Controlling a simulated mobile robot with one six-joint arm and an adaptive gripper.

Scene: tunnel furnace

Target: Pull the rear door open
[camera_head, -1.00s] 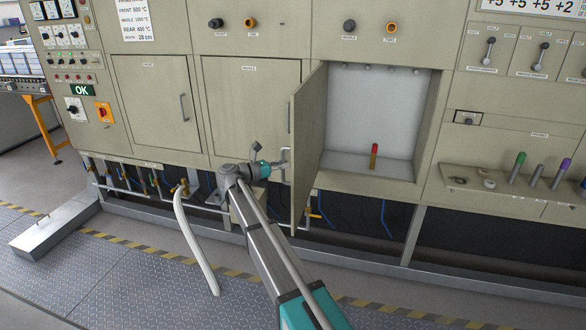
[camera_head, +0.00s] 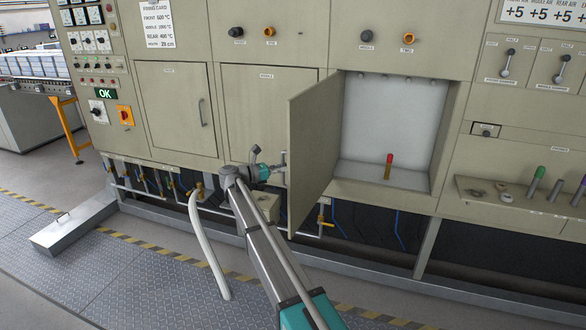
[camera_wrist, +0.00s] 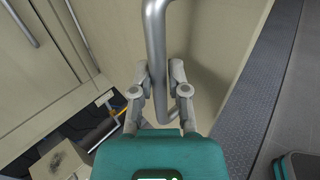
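The rear door (camera_head: 312,165) is a beige panel. It stands swung out from the left side of a pale, open compartment (camera_head: 395,120), with its inner face showing. Its metal handle (camera_head: 284,168) is on the far side, by the free edge. My gripper (camera_head: 272,172) is at this handle, left of the door. In the wrist view, the vertical handle bar (camera_wrist: 155,40) lies between the two fingers of my gripper (camera_wrist: 160,72), which are closed in around it. The fingertip contact is small and partly hidden by the bar.
A red-topped peg (camera_head: 389,166) stands on the compartment floor. The closed middle door (camera_head: 255,110) is behind my gripper. A pale hose (camera_head: 208,245) and a metal floor box (camera_head: 75,225) are at lower left. Pipes and valves run below the doors.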

